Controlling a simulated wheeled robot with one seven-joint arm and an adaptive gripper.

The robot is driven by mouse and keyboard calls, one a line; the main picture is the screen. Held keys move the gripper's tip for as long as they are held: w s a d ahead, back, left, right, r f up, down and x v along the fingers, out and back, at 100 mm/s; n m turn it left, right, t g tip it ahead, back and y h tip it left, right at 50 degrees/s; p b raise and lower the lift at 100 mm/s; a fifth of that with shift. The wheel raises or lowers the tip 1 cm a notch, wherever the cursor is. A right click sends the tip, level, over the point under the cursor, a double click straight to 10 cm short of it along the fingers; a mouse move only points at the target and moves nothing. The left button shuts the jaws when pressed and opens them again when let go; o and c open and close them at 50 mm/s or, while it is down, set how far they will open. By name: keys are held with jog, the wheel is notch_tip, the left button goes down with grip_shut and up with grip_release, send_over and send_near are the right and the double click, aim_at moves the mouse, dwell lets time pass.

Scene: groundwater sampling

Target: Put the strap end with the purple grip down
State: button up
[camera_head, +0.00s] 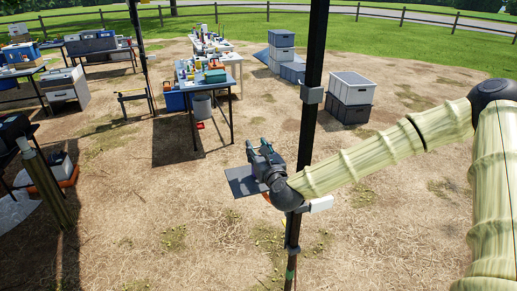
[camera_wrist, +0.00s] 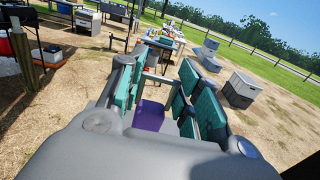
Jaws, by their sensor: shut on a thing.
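My gripper (camera_head: 258,148) is in the middle of the head view, just left of a dark upright post (camera_head: 313,70). In the wrist view my gripper (camera_wrist: 155,75) has teal-padded fingers on both sides of a purple grip (camera_wrist: 149,116). The grip sits low between the fingers, close to the palm, and is held. The rest of the strap cannot be made out in either view. In the head view the gripper hides the grip. A flat dark panel (camera_head: 241,181) shows just below and left of the gripper.
A small white box (camera_head: 321,204) is on the post below my gripper. A blue-topped table (camera_head: 190,82) with gear stands beyond, with stacked grey crates (camera_head: 351,97) to the right. Another table (camera_head: 20,72) is at far left. Bare dry ground lies open in front.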

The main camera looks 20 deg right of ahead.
jog(key=shift+f, duration=0.15)
jog(key=o, duration=1.2)
jog(key=shift+r, duration=0.25)
jog(key=s+b, duration=0.3)
jog(key=s, duration=0.9)
jog(key=shift+d+f, duration=0.15)
